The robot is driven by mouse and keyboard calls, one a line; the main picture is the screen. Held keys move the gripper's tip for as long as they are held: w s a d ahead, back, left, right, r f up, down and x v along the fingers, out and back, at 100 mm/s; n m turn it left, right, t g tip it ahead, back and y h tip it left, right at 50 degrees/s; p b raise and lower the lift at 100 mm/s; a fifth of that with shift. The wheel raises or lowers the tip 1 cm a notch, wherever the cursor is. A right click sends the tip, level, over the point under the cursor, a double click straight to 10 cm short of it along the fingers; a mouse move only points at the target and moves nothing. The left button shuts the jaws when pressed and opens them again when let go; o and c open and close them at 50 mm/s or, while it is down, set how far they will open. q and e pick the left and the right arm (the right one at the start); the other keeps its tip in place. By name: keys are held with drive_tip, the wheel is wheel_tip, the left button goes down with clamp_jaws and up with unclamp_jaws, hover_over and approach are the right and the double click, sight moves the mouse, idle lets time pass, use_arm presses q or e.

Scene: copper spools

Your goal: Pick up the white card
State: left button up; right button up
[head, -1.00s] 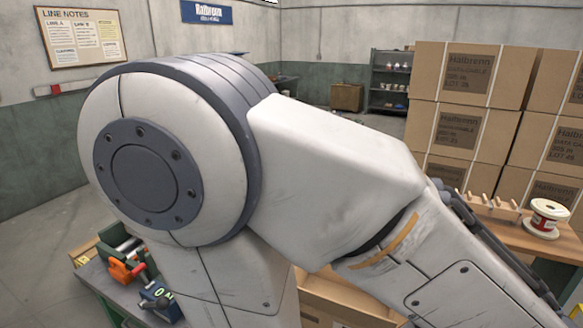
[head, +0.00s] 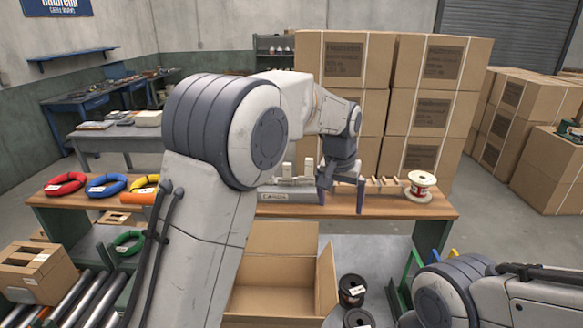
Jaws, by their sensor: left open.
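I cannot make out a separate white card in the head view; my left arm hides part of the bench. My left gripper (head: 341,196) is open, its two dark fingers apart and pointing down over the wooden bench (head: 447,212). Nothing shows between the fingers. It is just right of a grey device (head: 290,197) with a small pale label. A white-flanged spool (head: 421,187) with a red-and-white label stands to the right of the gripper. My right arm shows at the lower right, but its gripper is out of view.
Red (head: 66,184), blue (head: 106,186) and yellow coils lie on the bench's left. An open cardboard box (head: 272,301) sits below the bench, with dark spools (head: 352,291) beside it. Rollers (head: 82,304) are at lower left. Stacked cartons (head: 433,75) stand behind.

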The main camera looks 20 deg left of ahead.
use_arm(q)
drive_tip(key=w+a+r+n+p, duration=0.2)
drive_tip(key=w+a, duration=0.7)
drive_tip(key=w, duration=0.1)
drive_tip(key=n+t+y+p, duration=0.1)
drive_tip(key=n+y+p, duration=0.1)
approach(287, 176)
drive_tip(key=p+x, duration=0.2)
drive_tip(key=x, duration=0.3)
drive_tip(key=shift+s, duration=0.15)
drive_tip(key=shift+f, duration=0.3)
drive_tip(key=p+x, duration=0.4)
drive_tip(key=shift+w, duration=0.3)
drive_tip(key=shift+w+f+t+p, duration=0.2)
drive_tip(key=shift+f+t+p, duration=0.1)
drive_tip(key=shift+f+p, duration=0.15)
use_arm(e)
wheel_tip(287, 176, up, 12)
use_arm(q)
drive_tip(key=shift+c, duration=0.3)
drive_tip(key=c, duration=1)
